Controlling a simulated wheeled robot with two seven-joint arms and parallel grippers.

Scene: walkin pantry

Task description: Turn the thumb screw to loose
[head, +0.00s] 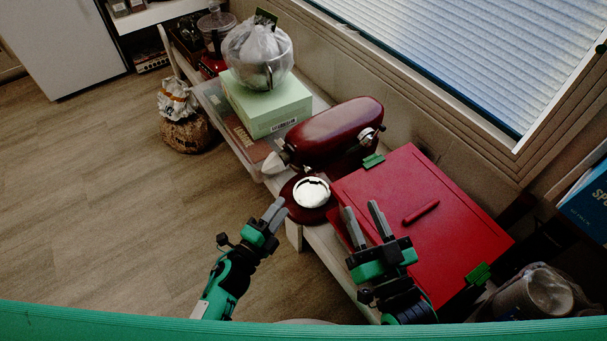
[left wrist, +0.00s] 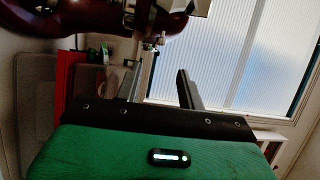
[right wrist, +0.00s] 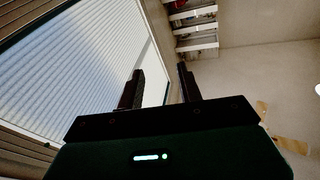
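A dark red stand mixer (head: 338,128) stands on the low shelf; its underside also shows at the top of the left wrist view (left wrist: 95,14). A small metal knob (head: 368,135) sits on the mixer's right side and may be the thumb screw; its turn position cannot be told. A small knob-like part (left wrist: 157,41) under the mixer shows in the left wrist view. My left gripper (head: 281,208) is open and empty, in front of the mixer's base and apart from it. My right gripper (head: 361,209) is open and empty above the red case's left edge.
A red case (head: 455,225) with green latches lies right of the mixer. A silver round plate (head: 312,191) sits on the mixer's base. A pale green box (head: 265,105) with a bagged item (head: 257,50) stands behind left. The floor at left is mostly clear.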

